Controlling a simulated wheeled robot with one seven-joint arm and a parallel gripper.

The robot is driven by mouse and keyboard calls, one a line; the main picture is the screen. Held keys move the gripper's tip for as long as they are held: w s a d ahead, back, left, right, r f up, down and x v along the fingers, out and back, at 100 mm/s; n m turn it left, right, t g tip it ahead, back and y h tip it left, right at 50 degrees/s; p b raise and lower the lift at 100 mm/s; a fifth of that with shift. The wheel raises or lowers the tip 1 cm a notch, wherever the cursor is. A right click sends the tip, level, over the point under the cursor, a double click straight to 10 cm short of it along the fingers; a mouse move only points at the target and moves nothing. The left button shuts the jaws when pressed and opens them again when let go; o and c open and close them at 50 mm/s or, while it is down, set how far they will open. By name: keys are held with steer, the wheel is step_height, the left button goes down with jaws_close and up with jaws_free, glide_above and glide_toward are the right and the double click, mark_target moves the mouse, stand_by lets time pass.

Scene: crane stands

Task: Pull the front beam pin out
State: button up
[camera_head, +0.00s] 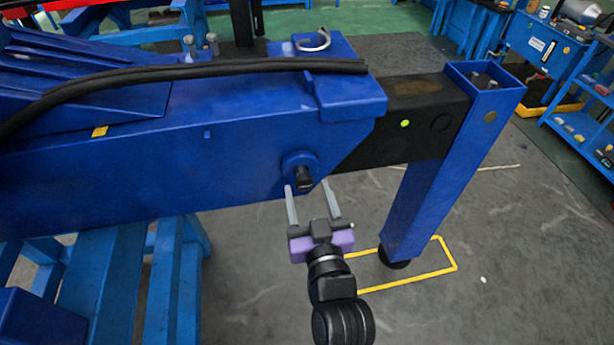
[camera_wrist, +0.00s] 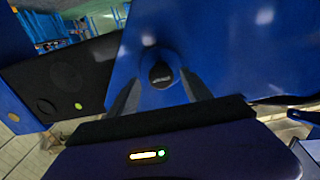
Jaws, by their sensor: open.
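The front beam pin (camera_head: 304,181) is a dark round knob that sticks out of a blue round boss on the side of the blue beam housing (camera_head: 230,140). It also shows in the wrist view (camera_wrist: 160,73), in the middle, between my fingers. My gripper (camera_head: 312,188) is open, with two grey fingers pointing up toward the boss, one on each side of the pin in the picture. In the wrist view my gripper (camera_wrist: 160,90) has its fingers left and right of the pin, apart from it. Whether the fingertips touch the boss, I cannot tell.
A black inner beam (camera_head: 415,115) runs from the housing to a blue upright leg (camera_head: 430,180). A yellow floor outline (camera_head: 450,255) surrounds the leg's foot. A black hose (camera_head: 200,72) lies along the housing top. A blue stand (camera_head: 100,290) is at lower left.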

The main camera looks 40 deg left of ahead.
mark_target(306, 186)
steer(key=shift+p+x, duration=0.4)
steer(key=shift+x, duration=1.2)
steer(key=shift+s, duration=0.1)
jaws_close()
